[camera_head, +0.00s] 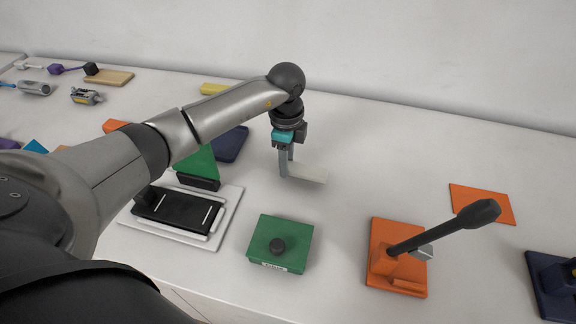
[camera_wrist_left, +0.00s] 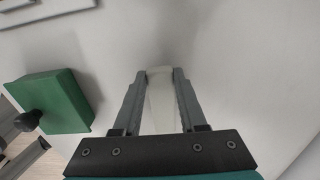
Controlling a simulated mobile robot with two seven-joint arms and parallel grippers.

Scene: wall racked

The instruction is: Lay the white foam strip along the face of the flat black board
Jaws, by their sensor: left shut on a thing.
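My left gripper (camera_head: 286,172) is shut on the white foam strip (camera_head: 311,174), which sticks out to the right from the fingertips, low over the table. In the left wrist view the pale strip (camera_wrist_left: 160,105) lies between the two fingers (camera_wrist_left: 160,72). The flat black board (camera_head: 174,211) lies on a white plate (camera_head: 226,219) to the left of the gripper. Thin white strips show along parts of the board. My left arm covers part of the plate's left side. The strip is apart from the board. My right gripper is not in view.
A green box with a black knob (camera_head: 281,243) stands in front of the gripper. A green wedge (camera_head: 197,165) and a dark blue tray (camera_head: 232,145) are behind the plate. An orange base with a black lever (camera_head: 396,270) stands right.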

